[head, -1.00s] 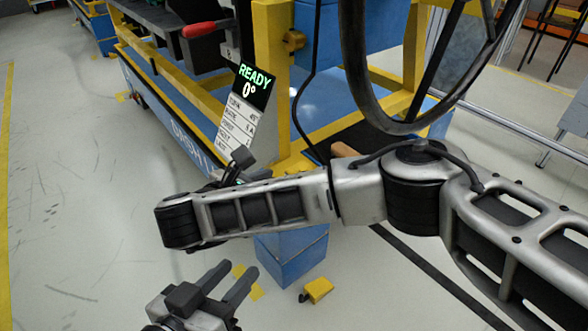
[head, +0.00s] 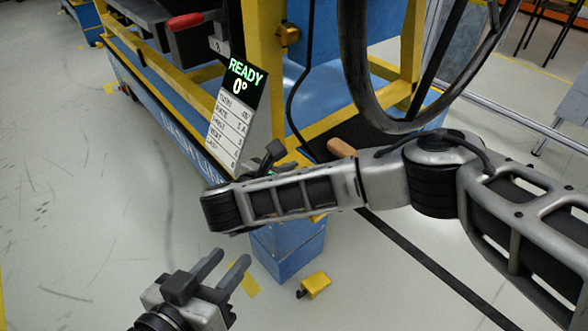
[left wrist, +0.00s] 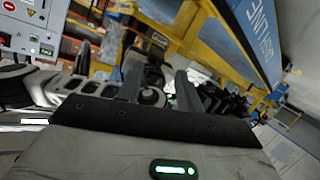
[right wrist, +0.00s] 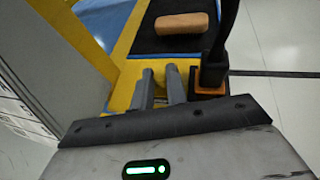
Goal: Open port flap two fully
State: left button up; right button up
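No port flap can be made out in any view. My left gripper (head: 232,257) is open and empty over bare floor at the lower left of the head view. Its two spread fingers also show in the left wrist view (left wrist: 158,75). My right gripper is largely hidden behind its own arm in the head view. In the right wrist view, its fingers (right wrist: 159,75) stand a narrow gap apart with nothing between them, in front of a yellow frame part. A tilted READY display (head: 238,108) reads 0° beside the yellow post.
A blue and yellow wheeled station (head: 165,95) fills the upper left. A large dark steering wheel (head: 355,90) stands above my right arm. A tan block (right wrist: 184,23) lies on a black mat. A small yellow object (head: 316,285) lies on the floor. Open floor is at left.

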jog(key=shift+w+a+r+n+g+b, duration=0.2)
jog(key=shift+n+g+b, duration=0.15)
jog(key=shift+b, duration=0.35)
grip_shut()
jog(key=shift+w+a+r+n+g+h+b, duration=0.15)
jog(key=shift+n+g+h+b, duration=0.1)
jog(key=shift+n+h+b, duration=0.2)
jog(key=shift+w+a+r+n+g+h+b, duration=0.15)
jog(key=shift+w+r+n+g+h+b, duration=0.15)
jog(key=shift+n+g+b, duration=0.35)
jog(key=shift+w+a+r+n+b, duration=0.1)
jog(key=shift+w+r+n+b, duration=0.05)
jog(key=shift+r+n+b, duration=0.2)
pick_arm(q)
jog(key=shift+w+d+r+n+t+h, duration=0.2)
jog(key=shift+d+r+n+t+h, duration=0.35)
jog(key=shift+r+n+h, duration=0.2)
jog(key=shift+f, duration=0.1)
pick_arm(e)
jog(key=o, duration=0.8)
grip_release()
